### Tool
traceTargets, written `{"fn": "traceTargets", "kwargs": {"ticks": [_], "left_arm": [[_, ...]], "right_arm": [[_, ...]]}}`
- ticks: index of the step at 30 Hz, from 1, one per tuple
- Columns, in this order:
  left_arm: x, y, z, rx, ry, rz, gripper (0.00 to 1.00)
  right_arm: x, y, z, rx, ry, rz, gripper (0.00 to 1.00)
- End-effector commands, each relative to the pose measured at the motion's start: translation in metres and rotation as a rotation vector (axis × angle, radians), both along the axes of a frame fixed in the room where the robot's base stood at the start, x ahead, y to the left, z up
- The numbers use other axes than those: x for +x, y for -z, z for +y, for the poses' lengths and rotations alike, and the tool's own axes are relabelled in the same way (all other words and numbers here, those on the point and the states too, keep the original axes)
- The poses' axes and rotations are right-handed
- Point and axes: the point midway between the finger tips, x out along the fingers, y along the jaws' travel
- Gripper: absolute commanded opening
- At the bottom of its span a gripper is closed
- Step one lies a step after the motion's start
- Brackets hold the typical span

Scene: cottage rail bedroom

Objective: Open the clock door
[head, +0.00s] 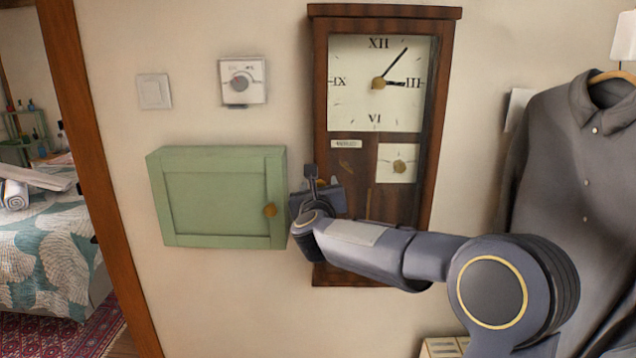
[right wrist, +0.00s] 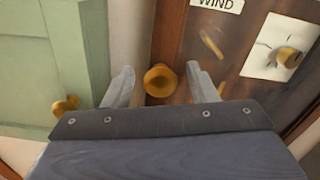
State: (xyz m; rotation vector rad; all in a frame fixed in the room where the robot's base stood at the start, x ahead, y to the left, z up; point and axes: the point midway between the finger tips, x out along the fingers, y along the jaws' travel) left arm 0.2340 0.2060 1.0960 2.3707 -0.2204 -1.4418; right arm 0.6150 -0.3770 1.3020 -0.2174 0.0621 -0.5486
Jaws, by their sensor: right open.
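The wall clock (head: 378,85) is a tall dark wooden case with a white dial. Its lower wooden door (head: 385,205) looks shut. In the right wrist view, a round brass knob (right wrist: 160,80) sits near the left edge of the clock's wooden front (right wrist: 230,70). My right gripper (right wrist: 162,84) is open, with one finger on each side of this knob; I cannot tell whether either finger touches it. In the head view the right gripper (head: 318,190) is at the clock's lower left side and mostly hides the knob. My left gripper is not in view.
A green wall cabinet (head: 215,200) with its own brass knob (head: 270,210) hangs close to the clock's left. A thermostat (head: 242,81) and a switch (head: 154,91) are above it. A grey shirt (head: 575,150) hangs at the right.

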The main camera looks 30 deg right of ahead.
Motion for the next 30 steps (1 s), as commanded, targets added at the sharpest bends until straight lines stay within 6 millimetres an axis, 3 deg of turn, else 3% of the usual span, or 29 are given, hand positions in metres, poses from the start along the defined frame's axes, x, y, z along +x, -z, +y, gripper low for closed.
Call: {"fn": "traceTargets", "kwargs": {"ticks": [8, 20, 30], "left_arm": [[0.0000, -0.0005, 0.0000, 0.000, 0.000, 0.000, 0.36], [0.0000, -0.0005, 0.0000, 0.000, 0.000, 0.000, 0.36], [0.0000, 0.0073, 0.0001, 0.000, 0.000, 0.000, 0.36]], "right_arm": [[0.0019, 0.0001, -0.0014, -0.001, 0.000, -0.001, 0.52], [0.0017, 0.0000, -0.0010, -0.001, -0.001, 0.000, 0.01], [-0.0045, 0.0022, 0.0015, -0.001, -0.024, 0.000, 0.00]]}}
